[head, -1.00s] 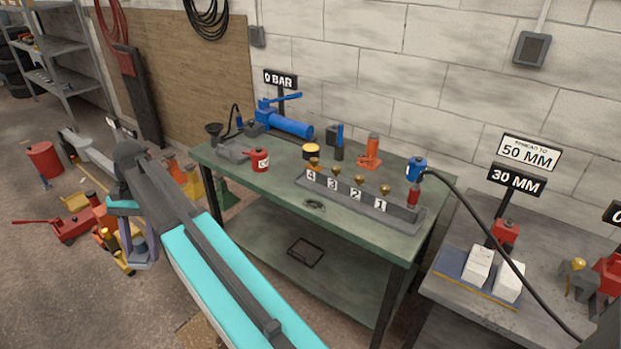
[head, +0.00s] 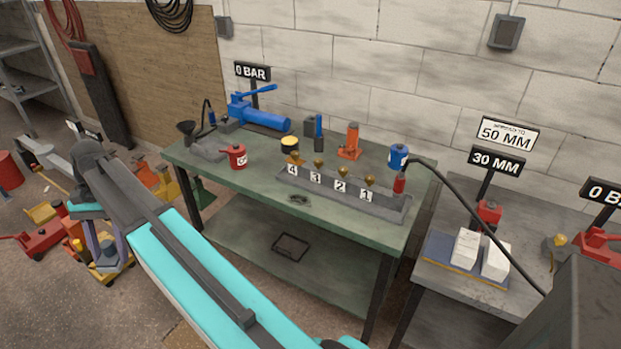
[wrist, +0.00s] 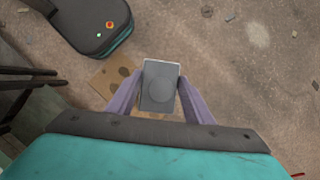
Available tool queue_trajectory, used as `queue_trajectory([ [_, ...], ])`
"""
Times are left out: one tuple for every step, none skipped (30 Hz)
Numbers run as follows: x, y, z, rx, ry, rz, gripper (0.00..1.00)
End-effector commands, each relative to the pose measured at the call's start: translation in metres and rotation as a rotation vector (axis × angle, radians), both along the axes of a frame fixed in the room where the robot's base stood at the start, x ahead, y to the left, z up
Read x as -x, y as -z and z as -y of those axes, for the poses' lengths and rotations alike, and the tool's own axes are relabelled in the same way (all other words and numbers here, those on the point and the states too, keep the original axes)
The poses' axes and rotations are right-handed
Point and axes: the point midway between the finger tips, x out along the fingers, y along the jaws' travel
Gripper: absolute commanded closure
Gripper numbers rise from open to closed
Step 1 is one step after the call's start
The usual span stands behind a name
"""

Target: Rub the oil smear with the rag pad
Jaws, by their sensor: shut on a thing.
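My gripper (head: 108,250) hangs at the left in the head view, beyond the left end of the green bench. Its purple fingers are shut on a grey block with a round disc on its face, which looks like the rag pad (wrist: 158,88) in the wrist view. A small dark patch, probably the oil smear (head: 299,199), lies on the green bench top (head: 240,190) near its front edge. The pad is well apart from it. In the wrist view only floor and a stained brown sheet (wrist: 112,78) show beneath the pad.
A black hose (head: 460,210) crosses to the right bench. The bench's front left top is clear.

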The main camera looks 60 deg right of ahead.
Motion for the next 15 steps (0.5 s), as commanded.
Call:
queue_trajectory([
  [0.000,0.000,0.002,0.000,0.005,0.000,0.71],
  [0.000,0.000,0.003,0.000,0.010,0.000,0.71],
  [0.000,0.000,0.006,0.000,0.018,0.000,0.71],
  [-0.001,0.000,0.008,0.000,0.027,0.000,0.71],
  [-0.001,0.000,0.011,0.000,0.038,0.000,0.71],
  [-0.001,0.000,0.017,0.000,0.056,0.001,0.71],
  [-0.001,0.001,0.022,0.000,0.073,0.000,0.71],
  [-0.001,0.001,0.027,0.000,0.091,-0.001,0.71],
  [-0.002,0.001,0.034,0.000,0.117,-0.001,0.71],
  [-0.002,0.001,0.041,0.000,0.139,0.000,0.71],
  [-0.002,0.002,0.048,0.000,0.165,0.000,0.71],
  [-0.002,0.002,0.058,0.000,0.199,0.001,0.71],
  [-0.002,0.003,0.066,-0.001,0.228,0.000,0.71],
  [-0.002,0.003,0.074,-0.001,0.256,0.000,0.71],
  [-0.001,0.004,0.085,-0.001,0.297,0.000,0.71],
])
